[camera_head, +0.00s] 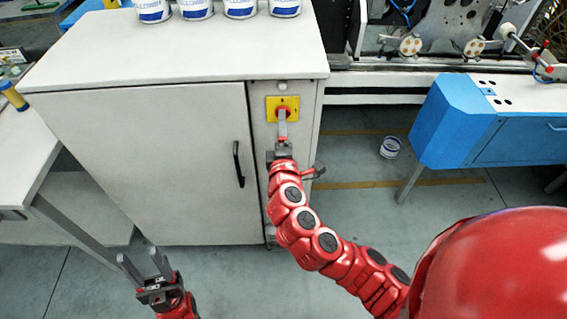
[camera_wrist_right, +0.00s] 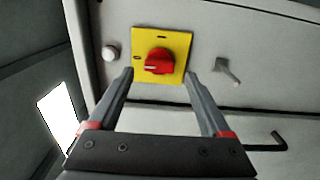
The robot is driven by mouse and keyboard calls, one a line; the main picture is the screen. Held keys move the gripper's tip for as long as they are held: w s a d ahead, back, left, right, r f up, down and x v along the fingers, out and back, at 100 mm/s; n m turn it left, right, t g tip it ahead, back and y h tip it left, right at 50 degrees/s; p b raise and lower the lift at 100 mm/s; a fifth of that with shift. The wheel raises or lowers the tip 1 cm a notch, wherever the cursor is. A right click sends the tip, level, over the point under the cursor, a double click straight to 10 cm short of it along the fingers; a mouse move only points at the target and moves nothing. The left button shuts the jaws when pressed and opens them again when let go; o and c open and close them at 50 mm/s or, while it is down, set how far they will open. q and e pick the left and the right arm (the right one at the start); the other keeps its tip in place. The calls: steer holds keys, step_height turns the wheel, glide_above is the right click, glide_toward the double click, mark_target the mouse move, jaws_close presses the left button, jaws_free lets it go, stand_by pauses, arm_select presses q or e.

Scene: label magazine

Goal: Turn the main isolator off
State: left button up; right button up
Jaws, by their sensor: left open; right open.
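The main isolator is a red rotary knob (camera_wrist_right: 158,60) on a yellow square plate (camera_wrist_right: 178,42), mounted on the front of a grey cabinet. The plate has dark marks at its top and left edges. The knob's grip bar lies roughly sideways in the right wrist view, with a pale mark toward its left end. In the head view the plate (camera_head: 273,103) is partly covered by my right gripper (camera_head: 282,122). The right gripper (camera_wrist_right: 158,76) is open, its fingertips at either side of the knob; contact cannot be told. My left gripper (camera_head: 140,257) is open and empty, low at left.
The cabinet (camera_head: 150,150) has a black door handle (camera_head: 238,164); several white-and-blue tins (camera_head: 197,8) stand on top. In the right wrist view a white button (camera_wrist_right: 110,53) and a grey lever (camera_wrist_right: 226,68) flank the plate. A blue machine bench (camera_head: 455,120) stands at right.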

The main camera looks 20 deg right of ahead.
steer(key=p+v, duration=0.5)
steer(key=v, duration=0.8)
steer(key=shift+s, duration=0.3)
steer(key=shift+a+r, duration=0.1)
